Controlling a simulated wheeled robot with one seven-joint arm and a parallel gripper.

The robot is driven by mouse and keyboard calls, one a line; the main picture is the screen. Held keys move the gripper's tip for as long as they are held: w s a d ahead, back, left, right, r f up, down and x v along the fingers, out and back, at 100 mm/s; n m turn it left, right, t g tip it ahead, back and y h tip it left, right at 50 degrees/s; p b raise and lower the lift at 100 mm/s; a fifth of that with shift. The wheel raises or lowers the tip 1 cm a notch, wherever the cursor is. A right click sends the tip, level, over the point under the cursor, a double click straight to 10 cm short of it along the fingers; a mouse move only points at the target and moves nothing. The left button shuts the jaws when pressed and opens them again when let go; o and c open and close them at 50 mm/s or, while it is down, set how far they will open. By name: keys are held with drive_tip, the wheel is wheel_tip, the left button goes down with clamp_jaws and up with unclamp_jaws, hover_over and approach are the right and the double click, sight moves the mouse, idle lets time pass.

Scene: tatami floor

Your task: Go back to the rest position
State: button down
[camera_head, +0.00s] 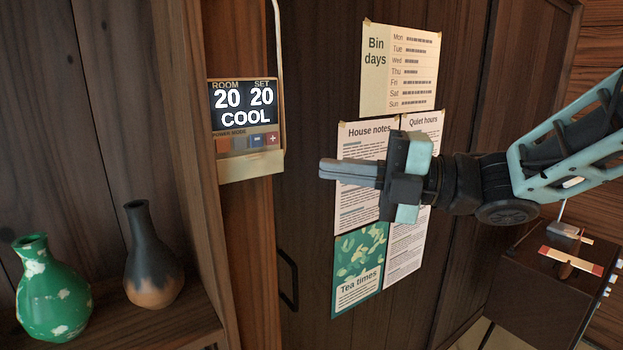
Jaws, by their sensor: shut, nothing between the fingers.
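My gripper (322,170) reaches in from the right, its fingers shut together and empty, pointing left. It is in front of the dark wooden door, overlapping the House notes sheet (361,204). A wall control panel (245,110) is to the left of the fingertips, with a visible gap in the picture. Its screen reads ROOM 20, SET 20, COOL, above a row of small buttons (256,141). My arm extends to the right edge of the view.
A green vase (52,298) and a dark vase with a brown base (150,262) stand on a shelf at lower left. More paper notices (400,70) hang on the door, which has a black handle (289,281). A dark wooden box (540,290) stands at lower right.

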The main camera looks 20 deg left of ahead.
drive_tip(key=w+d+f+m+t+h, duration=0.4)
drive_tip(key=d+f+m+t+h, duration=0.45)
drive_tip(key=m, duration=0.75)
drive_tip(key=s+d+f+m+g+h, duration=0.3)
drive_tip(key=s+d+f+m, duration=0.3)
drive_tip(key=s, duration=0.5)
drive_tip(key=s+d+f+m+g+h, duration=0.4)
drive_tip(key=s+d+f+m+h, duration=0.2)
drive_tip(key=s, duration=0.6)
drive_tip(key=shift+d+f+m+b, duration=0.3)
drive_tip(key=shift+d+f+m, duration=0.1)
drive_tip(key=shift+d+m, duration=0.45)
drive_tip(key=shift+s+h, duration=0.1)
drive_tip(key=shift+h, duration=0.15)
